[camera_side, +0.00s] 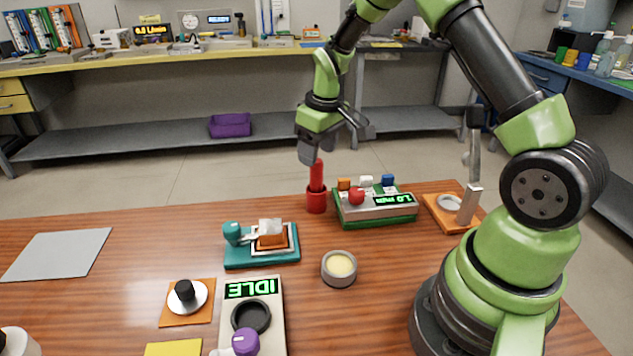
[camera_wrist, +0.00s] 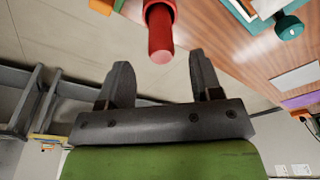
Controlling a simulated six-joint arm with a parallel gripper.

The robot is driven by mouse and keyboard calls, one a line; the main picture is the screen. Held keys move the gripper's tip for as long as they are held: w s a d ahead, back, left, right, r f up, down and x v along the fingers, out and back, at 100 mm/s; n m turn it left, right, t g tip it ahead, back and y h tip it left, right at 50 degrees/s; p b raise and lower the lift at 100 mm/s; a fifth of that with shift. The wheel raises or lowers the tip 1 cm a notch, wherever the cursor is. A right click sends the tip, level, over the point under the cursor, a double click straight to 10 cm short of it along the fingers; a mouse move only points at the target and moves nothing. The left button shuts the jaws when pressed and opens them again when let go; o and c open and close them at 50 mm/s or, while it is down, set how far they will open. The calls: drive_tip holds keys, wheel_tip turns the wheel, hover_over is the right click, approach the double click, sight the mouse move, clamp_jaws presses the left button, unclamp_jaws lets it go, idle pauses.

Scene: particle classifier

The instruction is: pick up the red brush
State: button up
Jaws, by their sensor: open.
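The red brush (camera_side: 316,174) stands upright in a dark red cup-like holder (camera_side: 316,203) near the far edge of the wooden table. Only its plain red handle shows; its lower end is hidden in the holder. My gripper (camera_side: 308,157) is just above the handle's top in the side view, pointing down. In the wrist view the gripper's two dark fingers (camera_wrist: 160,75) are apart with nothing between them. The red handle (camera_wrist: 161,35) lies just beyond the fingertips, roughly in line with the gap. No contact with the brush shows.
A green-based device (camera_side: 378,215) with colored knobs stands close right of the holder. A teal device (camera_side: 262,258) sits nearer left, and a round grey dish (camera_side: 339,270) in front. An orange-based stand (camera_side: 456,226) is farther right.

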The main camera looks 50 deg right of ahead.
sight(315, 173)
drive_tip(key=f, duration=0.6)
drive_tip(key=shift+w+a, duration=0.1)
drive_tip(key=shift+w, duration=0.15)
drive_tip(key=c, duration=1)
